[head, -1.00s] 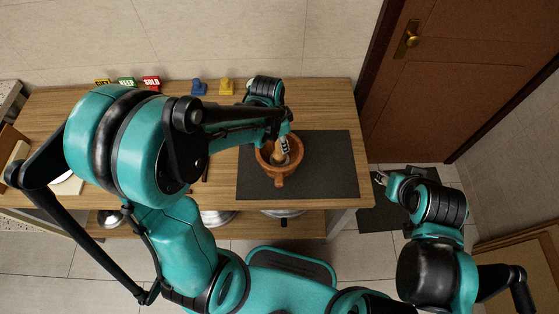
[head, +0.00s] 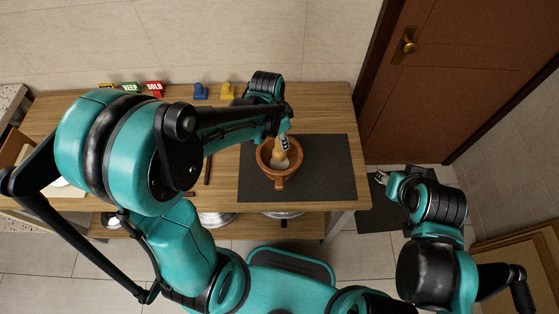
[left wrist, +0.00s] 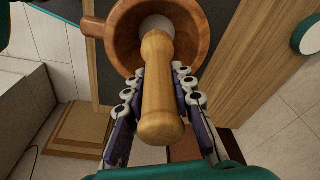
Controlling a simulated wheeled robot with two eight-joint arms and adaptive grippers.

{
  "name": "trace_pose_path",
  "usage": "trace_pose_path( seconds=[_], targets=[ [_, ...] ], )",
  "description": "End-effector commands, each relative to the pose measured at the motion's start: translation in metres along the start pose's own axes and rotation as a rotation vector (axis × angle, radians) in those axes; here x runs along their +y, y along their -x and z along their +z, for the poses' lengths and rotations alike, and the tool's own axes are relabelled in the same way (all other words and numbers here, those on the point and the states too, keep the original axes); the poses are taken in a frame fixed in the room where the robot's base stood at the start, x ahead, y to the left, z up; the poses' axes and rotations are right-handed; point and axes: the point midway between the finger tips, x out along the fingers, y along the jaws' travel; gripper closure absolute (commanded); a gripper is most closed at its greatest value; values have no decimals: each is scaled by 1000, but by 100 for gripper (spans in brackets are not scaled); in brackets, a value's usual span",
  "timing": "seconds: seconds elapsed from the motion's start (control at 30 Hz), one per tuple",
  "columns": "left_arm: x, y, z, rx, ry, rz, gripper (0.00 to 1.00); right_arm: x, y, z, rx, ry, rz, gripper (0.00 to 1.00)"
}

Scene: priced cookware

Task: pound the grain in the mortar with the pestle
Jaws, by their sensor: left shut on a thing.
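A brown wooden mortar (head: 263,163) stands on a dark mat (head: 335,170), its handle toward me. It also shows in the left wrist view (left wrist: 198,32). My left gripper (head: 284,139) is over the mortar, shut on the light wooden pestle (head: 283,150). In the left wrist view the fingers (left wrist: 158,90) flank the pestle's handle (left wrist: 158,85), and its far end points into the bowl. A pale round patch shows at that end; I cannot tell whether it is pestle head or grain. My right gripper (head: 382,178) is off the table to the right; its jaw state is unclear.
The mat lies on a wooden table (head: 345,110). A blue (head: 201,91) and a yellow stand (head: 227,91) and a red "SOLD" block (head: 153,89) are along the back edge. A dark stick (head: 208,170) lies left of the mat. A brown door (head: 470,70) is at right.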

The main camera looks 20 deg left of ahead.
Motion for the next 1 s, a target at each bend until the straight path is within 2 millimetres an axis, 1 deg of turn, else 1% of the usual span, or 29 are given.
trace_pose_path(
  seconds=[0.03,0.1,0.4,0.5,1.0],
  targets=[
    [0,10,-2,0,0,0,100,0,7,-5,0,0,0,60],
    [0,19,-3,0,0,0,100,0,13,-10,0,0,0,60],
    [0,57,-9,0,0,0,100,0,38,-27,0,0,0,60],
    [0,67,-10,0,0,0,100,0,43,-31,0,0,0,60],
    [0,67,-10,0,0,0,100,0,43,-31,0,0,0,60]
  ],
)
